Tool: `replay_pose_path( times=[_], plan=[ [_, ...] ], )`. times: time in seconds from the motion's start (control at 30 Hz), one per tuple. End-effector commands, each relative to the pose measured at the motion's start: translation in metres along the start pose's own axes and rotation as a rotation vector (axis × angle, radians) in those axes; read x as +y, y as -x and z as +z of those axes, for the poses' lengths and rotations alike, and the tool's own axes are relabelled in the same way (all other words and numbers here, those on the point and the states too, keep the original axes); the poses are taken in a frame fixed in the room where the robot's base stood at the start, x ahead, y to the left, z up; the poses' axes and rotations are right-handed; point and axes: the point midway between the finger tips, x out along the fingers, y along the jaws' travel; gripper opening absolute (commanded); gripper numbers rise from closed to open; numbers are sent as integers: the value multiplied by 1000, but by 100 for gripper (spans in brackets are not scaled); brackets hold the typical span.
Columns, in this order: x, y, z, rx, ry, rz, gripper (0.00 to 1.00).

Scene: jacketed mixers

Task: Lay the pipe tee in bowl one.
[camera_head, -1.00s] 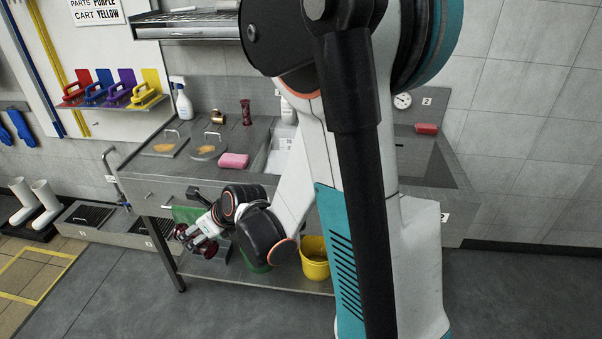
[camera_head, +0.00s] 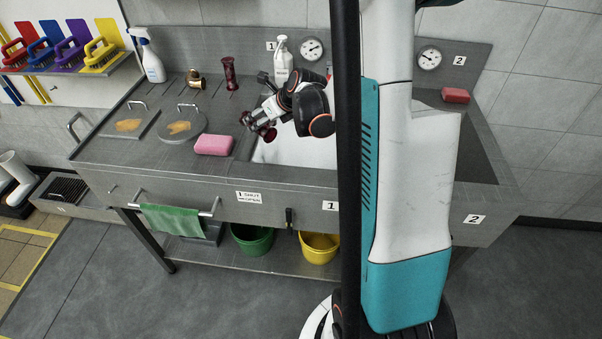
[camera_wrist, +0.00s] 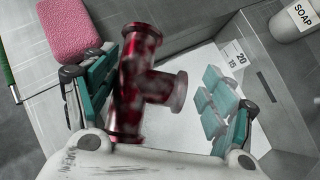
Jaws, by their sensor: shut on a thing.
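The pipe tee (camera_wrist: 135,82) is dark red with whitish smudges. In the wrist view it is between the teal finger pads of my gripper (camera_wrist: 158,100), which is shut on it. In the head view my gripper (camera_head: 262,124) holds the tee (camera_head: 268,134) over the left part of bowl one (camera_head: 292,152), the sink basin beside the "1" labels. A pale white filling shows in the bowl, and a depth scale marked 20 and 15 is on its wall in the wrist view. My arm hides the right part of the bowl in the head view.
A pink sponge (camera_head: 213,144) lies left of the bowl. A soap bottle (camera_head: 282,60) stands behind the bowl. Green (camera_head: 252,240) and yellow (camera_head: 319,247) buckets sit below.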

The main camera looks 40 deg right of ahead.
Motion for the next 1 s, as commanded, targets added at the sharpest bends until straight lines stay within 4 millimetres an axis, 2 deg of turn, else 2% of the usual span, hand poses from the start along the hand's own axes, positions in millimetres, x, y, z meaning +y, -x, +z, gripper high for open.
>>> replay_pose_path(
  times=[0.03, 0.1, 0.2, 0.3, 0.47, 1.0],
  plan=[
    [-26, 2, -4, -1, -22, -21, 33],
    [-57, 7, -9, -1, -42, -43, 33],
    [-90, 14, -15, -3, -67, -66, 33],
    [-112, 20, -20, -4, -81, -82, 33],
    [-125, 17, -28, -5, -90, -90, 33],
    [-125, -70, -114, -5, -89, -90, 33]
  ],
)
